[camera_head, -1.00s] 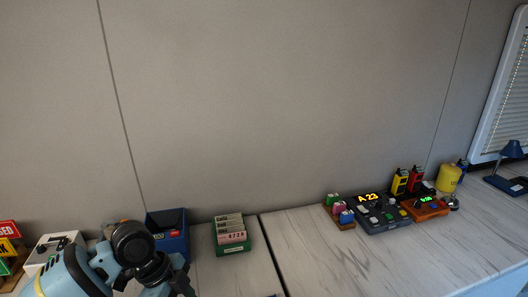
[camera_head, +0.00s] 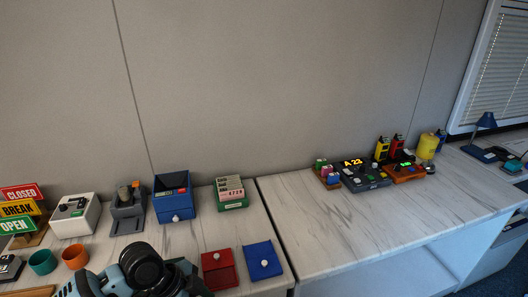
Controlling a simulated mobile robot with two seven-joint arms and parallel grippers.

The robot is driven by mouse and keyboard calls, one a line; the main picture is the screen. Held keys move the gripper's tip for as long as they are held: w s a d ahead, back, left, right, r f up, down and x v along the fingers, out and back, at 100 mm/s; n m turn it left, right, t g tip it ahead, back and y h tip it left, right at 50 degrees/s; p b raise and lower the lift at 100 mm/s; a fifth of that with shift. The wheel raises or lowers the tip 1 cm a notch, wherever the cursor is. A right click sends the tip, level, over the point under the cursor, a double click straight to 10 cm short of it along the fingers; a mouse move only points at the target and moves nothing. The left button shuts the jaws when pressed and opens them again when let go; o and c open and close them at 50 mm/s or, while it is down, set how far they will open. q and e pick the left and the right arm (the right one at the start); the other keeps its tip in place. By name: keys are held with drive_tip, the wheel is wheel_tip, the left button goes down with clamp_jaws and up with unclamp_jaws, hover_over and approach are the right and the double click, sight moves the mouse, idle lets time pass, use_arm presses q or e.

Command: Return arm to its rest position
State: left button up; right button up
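My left arm (camera_head: 140,272) shows at the bottom of the head view, to the left of centre, with its blue and black links low over the left counter. The arm's own links hide its gripper fingers, so their state does not show. My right arm and gripper are out of the picture.
The left counter holds signs (camera_head: 20,212), a white box (camera_head: 76,215), a blue drawer box (camera_head: 173,196), a green card box (camera_head: 231,193), a red panel (camera_head: 219,269) and a blue panel (camera_head: 262,260). The right counter (camera_head: 345,228) is mostly bare, with devices (camera_head: 367,176) along its back.

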use_arm(q)
drive_tip(key=s+d+f+n+t+p, duration=0.1)
drive_tip(key=s+d+f+n+t, duration=0.2)
drive_tip(key=s+f+n, duration=0.25)
drive_tip(key=s+a+f+n+t+y+p, duration=0.1)
drive_tip(key=s+a+f+n+t+y, duration=0.1)
drive_tip(key=s, duration=0.9)
drive_tip(key=s+a+f+n+t+y+p, duration=0.1)
drive_tip(key=s+a+f+n, duration=0.4)
drive_tip(key=s, duration=0.5)
drive_tip(key=a+n+t+y, duration=0.1)
drive_tip(key=a+n, duration=0.1)
drive_tip(key=shift+s+a+f+t, duration=0.25)
drive_tip(key=shift+s+a+t, duration=0.15)
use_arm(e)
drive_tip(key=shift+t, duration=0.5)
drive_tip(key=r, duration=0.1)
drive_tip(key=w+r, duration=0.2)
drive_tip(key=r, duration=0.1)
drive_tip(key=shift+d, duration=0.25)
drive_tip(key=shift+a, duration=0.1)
